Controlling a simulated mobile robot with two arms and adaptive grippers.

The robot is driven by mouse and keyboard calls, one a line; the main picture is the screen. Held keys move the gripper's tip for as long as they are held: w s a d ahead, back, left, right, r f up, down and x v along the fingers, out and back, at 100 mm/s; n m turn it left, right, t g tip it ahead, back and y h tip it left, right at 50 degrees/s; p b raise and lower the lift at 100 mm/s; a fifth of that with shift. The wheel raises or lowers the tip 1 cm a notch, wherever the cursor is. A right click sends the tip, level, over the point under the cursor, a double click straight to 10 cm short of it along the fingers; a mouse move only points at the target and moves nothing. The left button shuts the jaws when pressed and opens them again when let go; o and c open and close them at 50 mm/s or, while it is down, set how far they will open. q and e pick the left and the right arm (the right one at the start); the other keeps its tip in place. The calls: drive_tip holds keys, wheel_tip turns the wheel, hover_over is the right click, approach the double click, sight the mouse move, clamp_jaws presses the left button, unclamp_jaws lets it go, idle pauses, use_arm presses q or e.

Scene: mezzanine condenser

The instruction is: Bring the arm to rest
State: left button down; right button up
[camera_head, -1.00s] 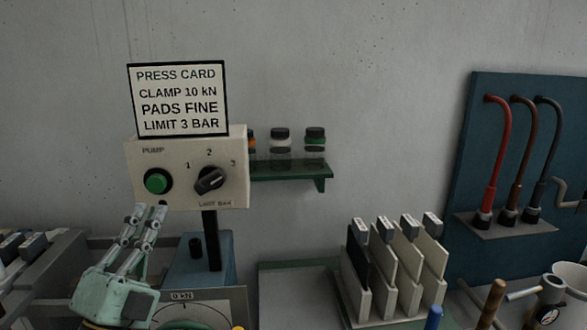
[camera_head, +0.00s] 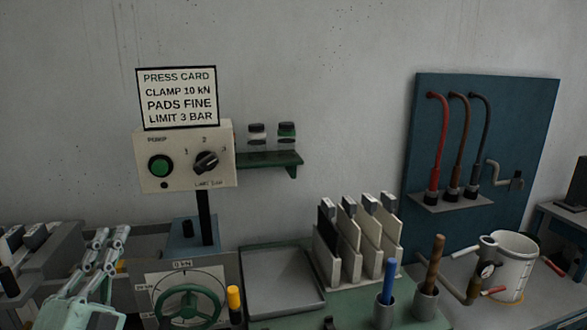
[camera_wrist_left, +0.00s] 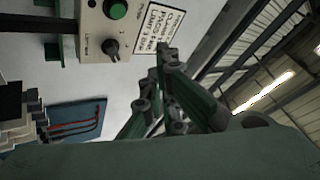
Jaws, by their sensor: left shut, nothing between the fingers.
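My left gripper (camera_head: 108,240) is at the lower left of the head view, in front of and below the press control box (camera_head: 184,158). Its fingers are shut, with nothing between them. The box carries a green pump button (camera_head: 159,166) and a black dial (camera_head: 206,162), and the press card (camera_head: 178,97) stands on top. In the left wrist view the shut fingers (camera_wrist_left: 162,50) show in front of the box (camera_wrist_left: 100,40) and card, apart from them as far as I can tell. My right gripper is not in view.
A green handwheel (camera_head: 189,307) is right of my left gripper. A grey tray (camera_head: 284,281), a rack of upright plates (camera_head: 360,240), a blue-handled tool (camera_head: 388,280) and a white bucket (camera_head: 515,265) crowd the bench. A blue hose board (camera_head: 480,150) is behind. Grey blocks (camera_head: 35,245) are at the left.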

use_arm(q)
drive_tip(key=s+d+f+n+g+y, duration=0.15)
drive_tip(key=f+n+g, duration=0.4)
drive_tip(key=f, duration=0.85)
drive_tip(key=s+d+f+n+g+y, duration=0.15)
drive_tip(key=f+n+g, duration=0.35)
drive_tip(key=f, duration=0.8)
drive_tip(key=s+d+f+n+g, duration=0.1)
drive_tip(key=s+d+f+g, duration=0.1)
drive_tip(key=s+f+g, duration=0.4)
drive_tip(key=s+d+f+n+g+h, duration=0.1)
drive_tip(key=s+d+f, duration=0.1)
drive_tip(key=s+f, duration=0.45)
drive_tip(key=s+d+f+n+g, duration=0.1)
drive_tip(key=s+d+f+g, duration=0.25)
drive_tip(key=s, duration=0.45)
wheel_tip(320, 180, down, 28)
drive_tip(key=s+a+f+g+b, duration=0.1)
drive_tip(key=s+g+b, duration=0.1)
drive_tip(key=s+a+f+g+b, duration=0.1)
drive_tip(key=s+a+f, duration=0.2)
drive_tip(key=s+f, duration=1.2)
drive_tip(key=shift+s+f+m, duration=0.25)
drive_tip(key=shift+s+m, duration=0.2)
drive_tip(key=shift+s, duration=0.35)
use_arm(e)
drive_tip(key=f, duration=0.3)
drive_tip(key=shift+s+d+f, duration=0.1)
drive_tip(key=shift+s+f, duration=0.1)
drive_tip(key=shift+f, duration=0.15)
